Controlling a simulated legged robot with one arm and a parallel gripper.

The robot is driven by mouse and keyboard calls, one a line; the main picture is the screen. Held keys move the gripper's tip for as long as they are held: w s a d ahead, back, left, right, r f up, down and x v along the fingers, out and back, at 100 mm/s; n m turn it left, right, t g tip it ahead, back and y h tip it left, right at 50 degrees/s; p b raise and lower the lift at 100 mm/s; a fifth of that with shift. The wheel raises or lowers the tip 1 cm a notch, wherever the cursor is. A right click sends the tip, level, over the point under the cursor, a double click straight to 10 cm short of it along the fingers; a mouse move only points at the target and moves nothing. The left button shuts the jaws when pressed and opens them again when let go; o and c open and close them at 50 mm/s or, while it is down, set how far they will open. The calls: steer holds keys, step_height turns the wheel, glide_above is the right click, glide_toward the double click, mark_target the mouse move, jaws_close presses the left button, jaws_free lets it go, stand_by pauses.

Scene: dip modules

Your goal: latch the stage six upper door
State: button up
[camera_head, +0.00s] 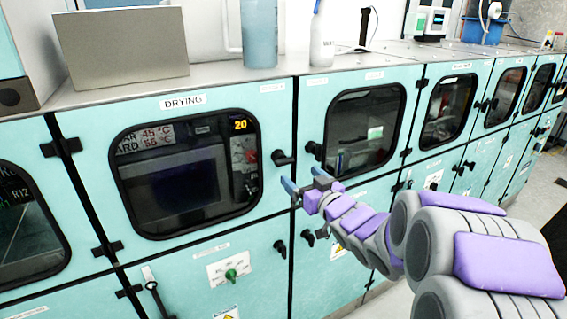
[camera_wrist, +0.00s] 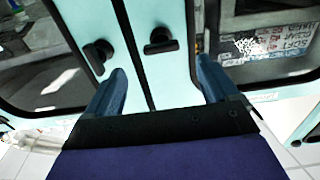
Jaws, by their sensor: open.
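Two teal upper doors meet at a vertical seam in front of me. The left door (camera_head: 276,108) is labelled "DRYING" and has a black handle (camera_head: 283,157) at its right edge. The right door (camera_head: 312,100) has a black handle (camera_head: 314,150) at its left edge; its label is too small to read. Both doors look flush with the cabinet front. I cannot tell which is stage six. My gripper (camera_head: 305,186) is open and empty, just below the two handles. In the wrist view, a left handle (camera_wrist: 98,54) and a right handle (camera_wrist: 160,41) show beyond my open fingers (camera_wrist: 163,82).
Lower doors with dark handles (camera_head: 280,248) sit below. A metal box (camera_head: 122,48), a blue-grey container (camera_head: 259,35) and a bottle (camera_head: 321,40) stand on the counter. Floor (camera_head: 538,185) is clear at right.

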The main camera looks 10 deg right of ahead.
mark_target(286, 164)
steer(key=x, duration=0.5)
steer(key=shift+d+f+b, duration=0.1)
steer(key=shift+d+b, duration=0.15)
steer(key=shift+b, duration=0.1)
steer(key=w+a, duration=0.1)
steer(key=w, duration=0.1)
steer(key=w+a, duration=0.1)
steer(key=w, duration=0.1)
steer(key=shift+w+a, duration=0.1)
steer(key=shift+a, duration=0.3)
steer(key=shift+w+d, duration=0.1)
steer(key=shift+d, duration=0.5)
steer(key=shift+a, duration=0.35)
steer(key=c, duration=1.1)
